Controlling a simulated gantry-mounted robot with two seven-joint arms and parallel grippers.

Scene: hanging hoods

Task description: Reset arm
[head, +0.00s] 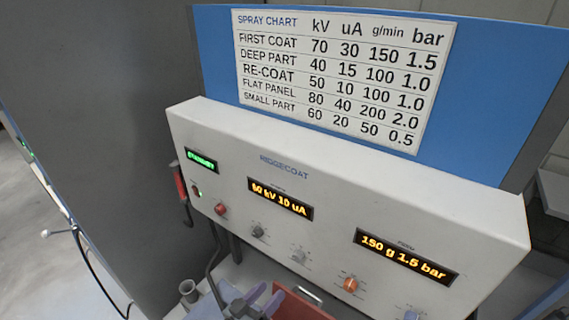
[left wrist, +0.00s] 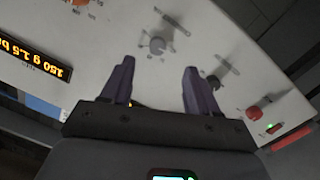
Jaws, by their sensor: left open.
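My left gripper (head: 240,296) shows at the bottom of the head view, below the white control panel (head: 330,215). Its two purple fingers are apart with nothing between them. In the left wrist view the open fingers (left wrist: 159,68) point toward the panel face, near a grey knob (left wrist: 157,45). I cannot tell whether they touch the panel. My right gripper is not in view.
The panel has a red knob (head: 221,209), an orange knob (head: 350,285), grey knobs and lit displays; one (head: 405,257) reads 150 g 1.5 bar. A spray chart (head: 335,75) hangs on the blue board (head: 480,90) above. A reddish bin (head: 300,304) lies below the panel.

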